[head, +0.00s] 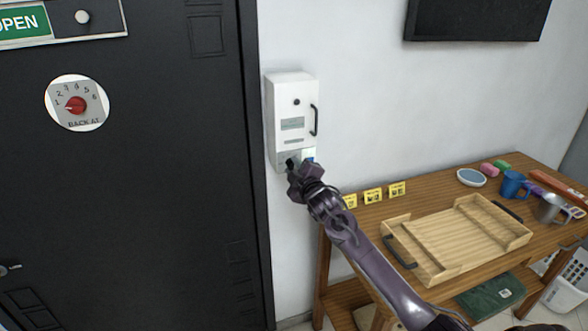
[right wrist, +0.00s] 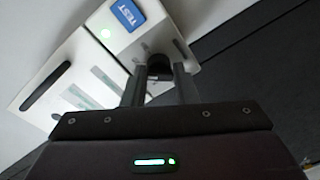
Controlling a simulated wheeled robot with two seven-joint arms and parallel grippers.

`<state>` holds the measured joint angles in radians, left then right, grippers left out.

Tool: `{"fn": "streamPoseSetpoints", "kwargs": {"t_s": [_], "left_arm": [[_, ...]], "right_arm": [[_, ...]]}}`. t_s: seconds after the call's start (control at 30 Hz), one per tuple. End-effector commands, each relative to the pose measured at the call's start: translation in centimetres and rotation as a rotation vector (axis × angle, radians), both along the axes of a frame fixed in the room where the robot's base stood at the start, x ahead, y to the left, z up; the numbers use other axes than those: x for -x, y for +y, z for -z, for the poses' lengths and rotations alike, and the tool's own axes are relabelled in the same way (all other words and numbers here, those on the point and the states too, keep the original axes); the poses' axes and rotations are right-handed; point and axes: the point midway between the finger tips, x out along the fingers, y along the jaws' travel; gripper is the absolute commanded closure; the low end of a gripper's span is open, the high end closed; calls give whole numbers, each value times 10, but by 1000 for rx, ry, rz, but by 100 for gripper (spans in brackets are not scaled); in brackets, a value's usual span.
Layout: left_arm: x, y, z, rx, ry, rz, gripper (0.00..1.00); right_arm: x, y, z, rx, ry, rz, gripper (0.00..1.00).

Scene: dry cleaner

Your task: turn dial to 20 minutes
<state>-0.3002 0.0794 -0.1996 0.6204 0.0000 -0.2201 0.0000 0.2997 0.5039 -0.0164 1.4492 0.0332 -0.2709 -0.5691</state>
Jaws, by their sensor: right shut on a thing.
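A white wall box (head: 292,112) hangs on the wall just right of the black door. A small dark dial (right wrist: 159,66) sits on its lower panel, mostly covered by my gripper in the head view. My right gripper (head: 292,167) is at the box's lower left and shut on the dial; its two fingers stand on either side of it in the right wrist view (right wrist: 160,82). Some markings beside the dial are too small to read, so I cannot tell its setting. My left gripper is not in view.
A red "BACK AT" dial sign (head: 76,103) is on the door. A wooden table (head: 360,228) with a wooden tray (head: 455,240), yellow markers and a blue mug (head: 512,184) stands right.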

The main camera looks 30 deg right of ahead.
Motion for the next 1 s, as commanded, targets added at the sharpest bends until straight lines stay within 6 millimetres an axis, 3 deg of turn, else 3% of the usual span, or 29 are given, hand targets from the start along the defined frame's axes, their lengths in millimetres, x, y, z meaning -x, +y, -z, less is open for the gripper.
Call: {"fn": "streamPoseSetpoints", "kwargs": {"t_s": [0.67,0.7,0.8,0.87,1.0], "left_arm": [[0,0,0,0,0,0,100],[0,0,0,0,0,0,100],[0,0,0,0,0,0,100],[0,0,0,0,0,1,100],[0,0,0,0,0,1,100]], "right_arm": [[0,-1,-1,-66,-17,2,97],[0,-1,-1,-65,-17,2,73],[0,-1,-1,-65,-16,2,60],[0,-1,0,-65,-16,2,54],[0,-1,0,-65,-17,1,54]]}}
